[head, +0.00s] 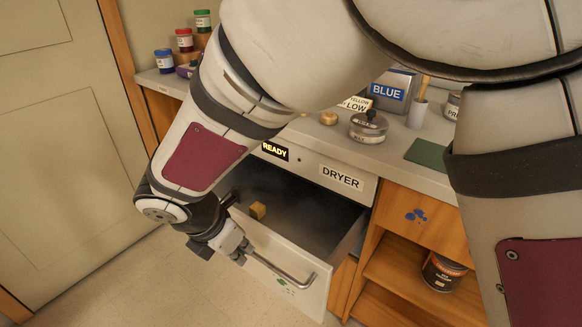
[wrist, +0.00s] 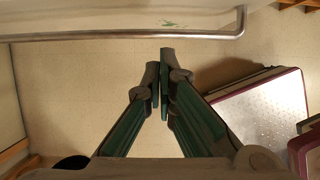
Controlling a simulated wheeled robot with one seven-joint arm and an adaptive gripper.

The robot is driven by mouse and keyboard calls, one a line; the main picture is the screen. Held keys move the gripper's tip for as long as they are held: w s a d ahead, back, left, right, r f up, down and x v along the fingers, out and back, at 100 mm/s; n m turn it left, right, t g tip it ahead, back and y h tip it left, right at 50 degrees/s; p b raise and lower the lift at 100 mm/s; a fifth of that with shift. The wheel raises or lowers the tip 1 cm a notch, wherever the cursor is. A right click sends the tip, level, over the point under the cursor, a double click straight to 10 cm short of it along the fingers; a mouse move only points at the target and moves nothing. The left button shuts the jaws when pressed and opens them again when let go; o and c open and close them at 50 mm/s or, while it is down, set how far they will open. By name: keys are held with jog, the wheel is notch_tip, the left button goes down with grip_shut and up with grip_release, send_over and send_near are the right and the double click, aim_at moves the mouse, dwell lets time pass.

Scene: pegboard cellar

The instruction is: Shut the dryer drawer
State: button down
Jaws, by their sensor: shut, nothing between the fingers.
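The dryer drawer (head: 313,264) stands pulled out below the counter, under a sign reading DRYER (head: 341,177). A small yellow block (head: 258,210) lies inside it. A metal bar handle (head: 285,272) runs along its pale front. My gripper (head: 240,257) is at the left end of the drawer front, near the handle. In the wrist view my gripper (wrist: 163,88) is shut and empty, its fingertips pointing toward the handle (wrist: 130,37) with floor visible between them. Whether any part of it touches the drawer is unclear.
A lit READY sign (head: 275,151) is left of the dryer label. The counter holds paint jars (head: 164,61), a BLUE-labelled box (head: 391,91), a lidded tin (head: 368,127) and a green mat (head: 427,153). Wooden shelves (head: 405,268) stand right of the drawer. Floor at left is clear.

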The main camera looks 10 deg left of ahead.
aim_at(261, 260)
jog(key=w+f, duration=0.1)
jog(key=w+d+f+b, duration=0.1)
jog(key=w+f, duration=0.1)
jog(key=w+d+f+b, duration=0.1)
jog(key=f, duration=0.1)
jog(key=shift+w+f, duration=0.2)
jog(key=shift+w, duration=0.2)
jog(key=shift+w+d, duration=0.15)
jog(key=shift+w, duration=0.3)
jog(key=shift+r, duration=0.1)
jog(key=w+d+p, duration=0.2)
jog(key=w+d, duration=0.1)
jog(key=w, duration=0.5)
jog(key=w+d+p, duration=0.2)
jog(key=w+d, duration=0.2)
jog(key=w, duration=0.4)
jog(key=shift+w+p, duration=0.3)
jog(key=shift+p, duration=0.1)
